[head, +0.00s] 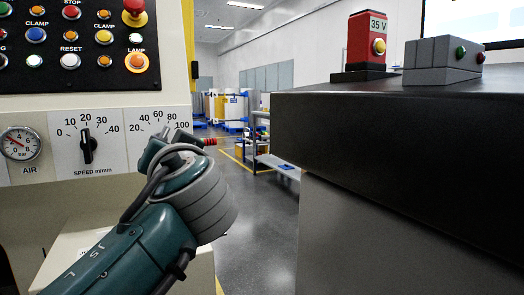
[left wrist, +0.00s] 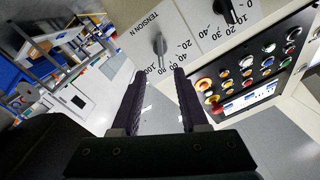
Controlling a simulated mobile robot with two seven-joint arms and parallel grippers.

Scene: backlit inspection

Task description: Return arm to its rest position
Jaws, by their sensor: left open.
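My left arm (head: 165,240) reaches in from the bottom of the head view, teal with a grey ringed wrist joint. Its wrist is raised in front of the machine's control panel and covers part of the right-hand dial. In the left wrist view my left gripper (left wrist: 159,72) has its two dark fingers apart, with nothing between them. Beyond the fingertips is the tension knob (left wrist: 160,43) on its white plate; I cannot tell how far off it is. In the head view the fingers are mostly hidden by the wrist. My right arm is not in view.
The control panel has a speed knob (head: 88,146), a pressure gauge (head: 20,143) and several buttons, including a red mushroom button (head: 135,8). At right, a dark-topped cabinet (head: 400,130) carries a red box (head: 367,42) and a grey button box (head: 443,60). Open floor (head: 255,225) lies between.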

